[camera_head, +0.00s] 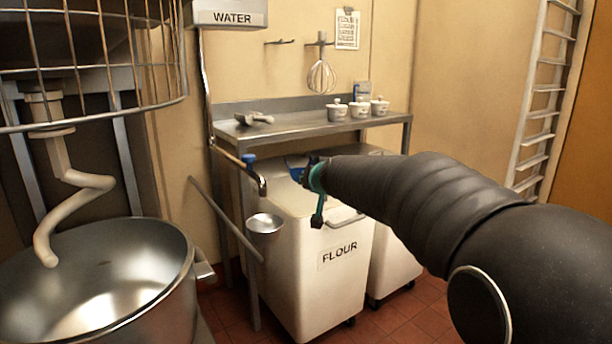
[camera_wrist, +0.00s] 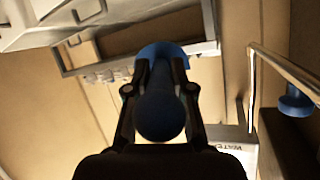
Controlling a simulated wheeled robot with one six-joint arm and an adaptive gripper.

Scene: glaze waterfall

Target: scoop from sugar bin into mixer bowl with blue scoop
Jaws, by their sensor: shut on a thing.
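My gripper (camera_head: 312,178) is shut on the blue scoop (camera_wrist: 160,118), whose rounded handle end sits between the fingers in the wrist view (camera_wrist: 160,80). In the head view a little of the scoop's blue shows past my gripper, above the bin labelled FLOUR (camera_head: 300,285); its contents cannot be made out. A second white bin (camera_head: 396,255) stands to the right, partly behind my arm, with no readable label; I cannot tell if it is the sugar bin. The steel mixer bowl (camera_head: 180,265) stands at lower left, apart from my gripper, under a white hook.
A wire guard (camera_head: 95,65) hangs above the mixer bowl. A steel shelf (camera_head: 300,125) with white lidded pots (camera_head: 360,108) runs behind the bins. A rack (camera_head: 545,95) stands at right.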

